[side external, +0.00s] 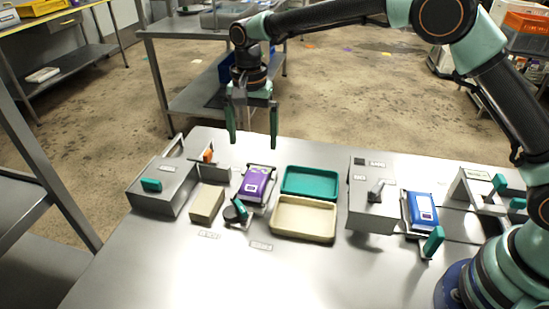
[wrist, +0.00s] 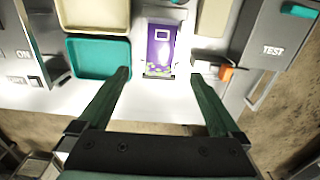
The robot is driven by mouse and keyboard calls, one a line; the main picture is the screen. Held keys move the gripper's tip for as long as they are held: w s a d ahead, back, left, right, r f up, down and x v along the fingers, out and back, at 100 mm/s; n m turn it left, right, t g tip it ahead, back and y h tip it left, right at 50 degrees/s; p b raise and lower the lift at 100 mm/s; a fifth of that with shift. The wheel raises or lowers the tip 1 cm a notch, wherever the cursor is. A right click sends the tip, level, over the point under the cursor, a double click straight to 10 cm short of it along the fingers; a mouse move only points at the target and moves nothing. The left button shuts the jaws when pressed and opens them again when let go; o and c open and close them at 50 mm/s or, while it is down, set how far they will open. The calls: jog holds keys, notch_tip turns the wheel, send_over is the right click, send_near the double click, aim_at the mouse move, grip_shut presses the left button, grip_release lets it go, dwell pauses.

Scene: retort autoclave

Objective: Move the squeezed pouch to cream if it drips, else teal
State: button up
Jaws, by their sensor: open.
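A purple pouch (side external: 257,183) with a white label lies on a metal holder on the bench. It also shows in the wrist view (wrist: 160,45), where small yellow-green spots show at its near end; I cannot tell whether they are print or liquid. A teal tray (side external: 311,170) and a cream tray (side external: 300,238) stand right of the pouch in the side view, the teal one farther back. In the wrist view the teal tray (wrist: 98,58) and the cream tray (wrist: 62,14) are at left. My gripper (side external: 253,140) is open and empty, above and behind the pouch.
A grey box (side external: 150,200) marked TEST in the wrist view, a beige block (side external: 207,203) and an orange-tipped part (side external: 208,155) stand left of the pouch. A teal-handled knob (side external: 237,212) is close in front. A grey lever box (side external: 372,215) and a blue pouch (side external: 422,208) stand right.

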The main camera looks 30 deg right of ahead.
aim_at(255, 179)
notch_tip(255, 179, down, 12)
jog(key=shift+f, duration=0.1)
dwell(0.5)
jog(key=c, duration=1.5)
